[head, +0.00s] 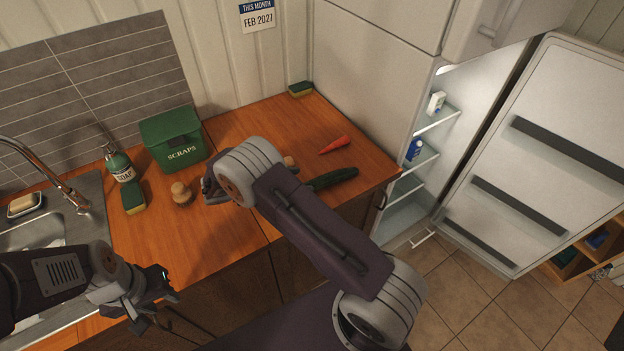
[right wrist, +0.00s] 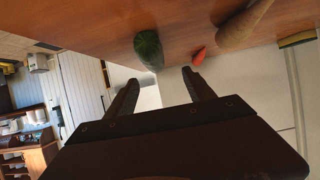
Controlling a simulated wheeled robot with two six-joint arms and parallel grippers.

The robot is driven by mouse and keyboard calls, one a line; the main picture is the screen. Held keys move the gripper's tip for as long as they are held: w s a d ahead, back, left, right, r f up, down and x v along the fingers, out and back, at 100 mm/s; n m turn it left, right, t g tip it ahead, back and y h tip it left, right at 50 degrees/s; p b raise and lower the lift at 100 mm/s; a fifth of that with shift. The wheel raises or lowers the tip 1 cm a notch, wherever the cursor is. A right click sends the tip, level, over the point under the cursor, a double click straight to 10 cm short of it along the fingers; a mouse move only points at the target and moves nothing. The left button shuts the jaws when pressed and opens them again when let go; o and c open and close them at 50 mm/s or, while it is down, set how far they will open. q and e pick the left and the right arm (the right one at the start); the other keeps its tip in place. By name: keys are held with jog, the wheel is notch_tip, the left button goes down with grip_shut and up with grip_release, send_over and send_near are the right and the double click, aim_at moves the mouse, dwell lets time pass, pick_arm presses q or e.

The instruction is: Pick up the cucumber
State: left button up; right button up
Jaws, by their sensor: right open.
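The dark green cucumber (head: 337,178) lies on the wooden counter near its right front edge. My right forearm hides its left end in the head view. In the right wrist view, the cucumber (right wrist: 149,50) is seen beyond my fingertips, apart from them. My right gripper (right wrist: 157,82) is open, with nothing between its fingers. In the head view my right gripper (head: 212,190) is partly hidden by its wrist and is left of the cucumber. My left gripper (head: 154,300) is open and empty at the counter's front edge, by the sink.
A red-orange carrot (head: 335,145) lies behind the cucumber. A green scraps bin (head: 172,140), soap bottle (head: 120,166) and sponges (head: 133,197) are on the counter. The fridge door (head: 540,160) stands open at right.

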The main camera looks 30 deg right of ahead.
aim_at(321, 180)
jog(key=shift+s+d, duration=0.45)
jog(key=shift+d+f, duration=0.15)
jog(key=shift+w+d+p, duration=0.1)
jog(key=shift+w+p, duration=0.05)
jog(key=shift+p, duration=0.25)
jog(key=shift+p+x, duration=0.6)
jog(key=shift+x, duration=0.4)
jog(key=shift+w+d+f, duration=0.15)
jog(key=shift+d+f, duration=0.1)
jog(key=shift+f, duration=0.05)
jog(key=d+p, duration=0.2)
jog(key=shift+s+d+f, duration=0.2)
jog(key=shift+s+d, duration=0.1)
jog(key=shift+d, duration=0.05)
jog(key=shift+f+x, duration=0.2)
jog(key=shift+x, duration=0.95)
pick_arm(q)
jog(key=r, duration=0.2)
jog(key=d+r, duration=0.1)
jog(key=r, duration=0.2)
jog(key=shift+s+d, duration=0.1)
jog(key=shift+s, duration=0.1)
pick_arm(e)
jog(key=shift+w+f, duration=0.1)
jog(key=shift+f, duration=0.1)
grip_shut()
